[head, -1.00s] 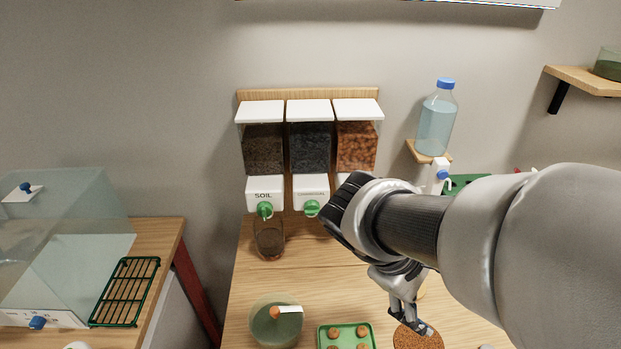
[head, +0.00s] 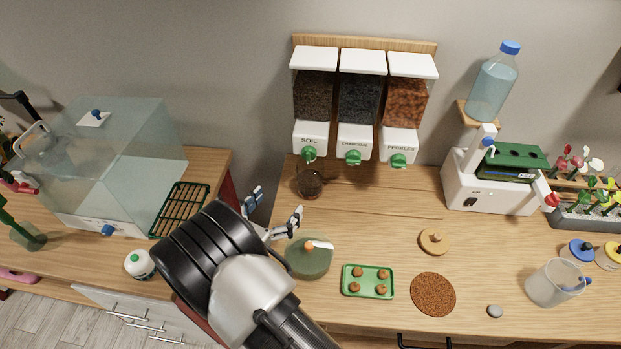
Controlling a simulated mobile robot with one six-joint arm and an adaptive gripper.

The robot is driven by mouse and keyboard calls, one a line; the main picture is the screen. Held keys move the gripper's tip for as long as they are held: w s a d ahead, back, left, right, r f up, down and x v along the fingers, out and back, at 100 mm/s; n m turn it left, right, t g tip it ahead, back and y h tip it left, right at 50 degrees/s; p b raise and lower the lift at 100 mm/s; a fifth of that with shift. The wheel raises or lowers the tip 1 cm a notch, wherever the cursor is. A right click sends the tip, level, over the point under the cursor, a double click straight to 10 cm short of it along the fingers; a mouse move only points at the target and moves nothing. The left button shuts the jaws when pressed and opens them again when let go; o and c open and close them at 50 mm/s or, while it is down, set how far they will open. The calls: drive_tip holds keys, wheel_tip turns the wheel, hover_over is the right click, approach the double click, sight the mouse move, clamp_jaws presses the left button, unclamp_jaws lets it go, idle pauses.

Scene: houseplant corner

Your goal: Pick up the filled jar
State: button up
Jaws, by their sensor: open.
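A small glass jar (head: 311,184) with dark brown content stands upright on the wooden counter, below the spout of the soil dispenser (head: 311,138). My gripper (head: 273,208) is open and empty, to the left of the jar and nearer the front. Its two fingers are spread apart and point towards the back wall. There is a gap between the fingers and the jar. My own wrist hides part of the counter's left front.
A greenish bowl (head: 308,262) with an orange-tipped tool stands close to my gripper's right. A green tray (head: 368,282), cork mat (head: 433,294) and wooden lid (head: 434,241) lie further right. A glass case (head: 110,150) stands left. Counter right of the jar is clear.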

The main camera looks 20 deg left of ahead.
sight(302, 176)
drive_tip(key=w, duration=0.3)
drive_tip(key=w+d+b, duration=0.1)
drive_tip(key=w, duration=0.3)
drive_tip(key=w+d+b, duration=0.1)
drive_tip(key=w, duration=0.3)
drive_tip(key=shift+f, duration=0.3)
drive_tip(key=w, duration=0.2)
drive_tip(key=w+d+b, duration=0.1)
drive_tip(key=w, duration=0.2)
drive_tip(key=shift+f, duration=0.1)
drive_tip(key=shift+c, duration=0.2)
drive_tip(key=c, duration=1.9)
drive_tip(key=shift+o, duration=0.2)
drive_tip(key=shift+r, duration=0.2)
